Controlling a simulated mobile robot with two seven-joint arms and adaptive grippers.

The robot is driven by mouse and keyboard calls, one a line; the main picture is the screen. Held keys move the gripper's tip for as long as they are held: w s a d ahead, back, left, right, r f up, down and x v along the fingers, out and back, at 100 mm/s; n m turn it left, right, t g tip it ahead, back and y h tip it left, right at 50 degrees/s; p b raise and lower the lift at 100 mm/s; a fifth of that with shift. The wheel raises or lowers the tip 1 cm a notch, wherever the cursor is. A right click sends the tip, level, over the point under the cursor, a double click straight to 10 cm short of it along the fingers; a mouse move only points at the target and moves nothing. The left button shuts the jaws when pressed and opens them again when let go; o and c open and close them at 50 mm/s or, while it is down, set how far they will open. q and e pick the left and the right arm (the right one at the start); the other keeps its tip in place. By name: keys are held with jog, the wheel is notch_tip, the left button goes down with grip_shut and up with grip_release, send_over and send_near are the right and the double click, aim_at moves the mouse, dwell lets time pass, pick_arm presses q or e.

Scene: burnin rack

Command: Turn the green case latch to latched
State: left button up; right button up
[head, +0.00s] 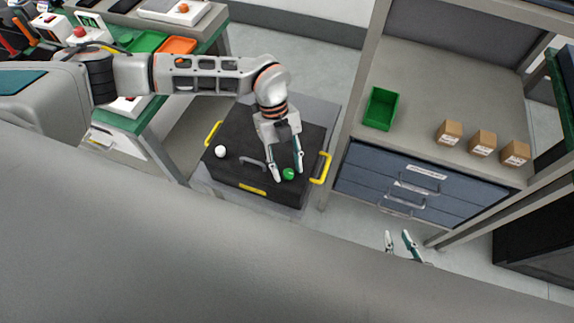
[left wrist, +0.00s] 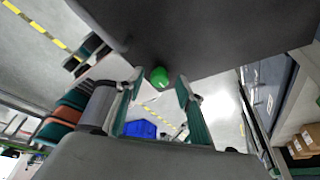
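A dark case (head: 235,171) stands on a grey surface in the middle of the head view. Its green latch knob (head: 288,174) is at the front right of the case, and a white knob (head: 221,152) is at the left. My left gripper (head: 287,176) points down at the green knob, with its fingers open on either side. In the left wrist view the green knob (left wrist: 159,77) lies between the open fingertips, with gaps on both sides. I cannot tell the latch's turn angle. My right gripper (head: 398,238) is open and empty, low and right of the case.
Yellow handles (head: 321,167) flank the case, and a grey handle (head: 252,161) sits between the knobs. A workbench with a green bin (head: 380,108), small cardboard boxes (head: 482,143) and blue drawers (head: 395,185) stands to the right. A cluttered green-edged bench (head: 140,125) is at left.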

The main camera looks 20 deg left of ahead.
pick_arm(q)
jog(key=v, duration=1.2)
jog(key=shift+s, duration=0.15)
dwell(0.4)
